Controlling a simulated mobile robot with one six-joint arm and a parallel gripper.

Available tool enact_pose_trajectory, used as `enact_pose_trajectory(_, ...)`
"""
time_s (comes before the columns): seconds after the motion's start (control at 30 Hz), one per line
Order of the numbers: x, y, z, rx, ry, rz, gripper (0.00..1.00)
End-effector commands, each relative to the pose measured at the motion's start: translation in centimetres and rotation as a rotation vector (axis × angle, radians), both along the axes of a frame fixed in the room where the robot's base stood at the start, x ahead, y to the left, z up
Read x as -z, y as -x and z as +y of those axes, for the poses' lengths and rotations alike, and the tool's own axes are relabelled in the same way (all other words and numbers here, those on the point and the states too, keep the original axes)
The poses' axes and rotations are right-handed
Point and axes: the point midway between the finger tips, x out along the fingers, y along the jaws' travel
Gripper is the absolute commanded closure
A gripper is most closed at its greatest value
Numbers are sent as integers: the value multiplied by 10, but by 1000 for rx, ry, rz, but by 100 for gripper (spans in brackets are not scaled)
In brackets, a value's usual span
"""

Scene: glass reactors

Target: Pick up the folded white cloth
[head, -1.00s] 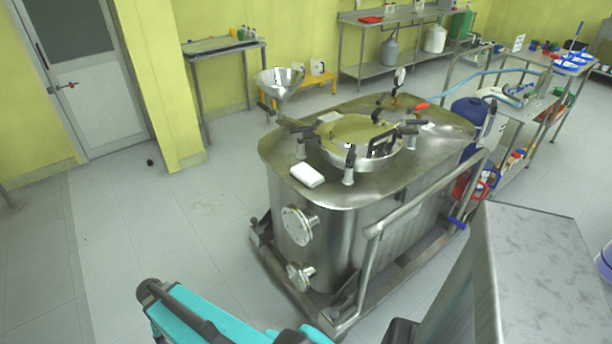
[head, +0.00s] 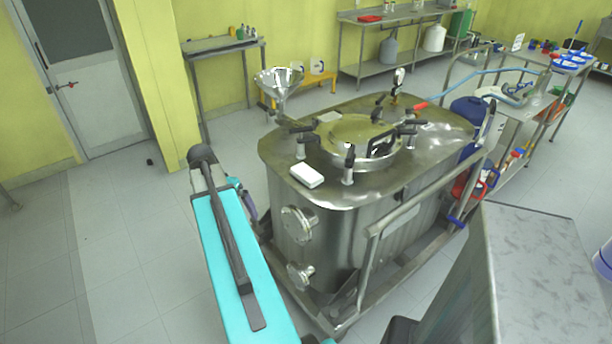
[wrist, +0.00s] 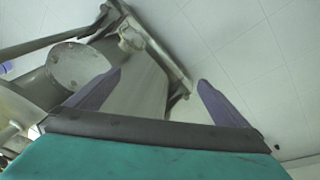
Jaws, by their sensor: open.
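The folded white cloth (head: 307,175) lies flat on the front left edge of the steel reactor's lid (head: 345,190) in the head view. The cloth does not show in the wrist view. My gripper (wrist: 158,92) is open in the wrist view, with its two purple fingers wide apart and nothing between them. Behind the fingers are the reactor's lower side, its frame and the floor. In the head view my gripper is mostly hidden behind my teal arm; a bit of purple shows left of the reactor, lower than the cloth and apart from it.
Black clamps and a round hatch (head: 362,138) stand up from the lid just behind the cloth. A steel funnel (head: 277,80) rises at the lid's back left. A push rail (head: 415,205) runs along the reactor's right front. The floor (head: 120,235) to the left is clear.

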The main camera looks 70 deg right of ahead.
Motion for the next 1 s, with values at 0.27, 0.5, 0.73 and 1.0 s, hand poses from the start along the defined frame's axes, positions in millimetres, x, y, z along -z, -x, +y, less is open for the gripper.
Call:
enact_pose_trajectory(0.27,-92,58,-82,264,114,-57,0)
enact_pose_trajectory(0.5,-166,117,-130,472,205,-99,0)
enact_pose_trajectory(0.73,-201,150,-148,575,250,-119,0)
enact_pose_trajectory(1.0,-204,153,-149,586,254,-120,0)
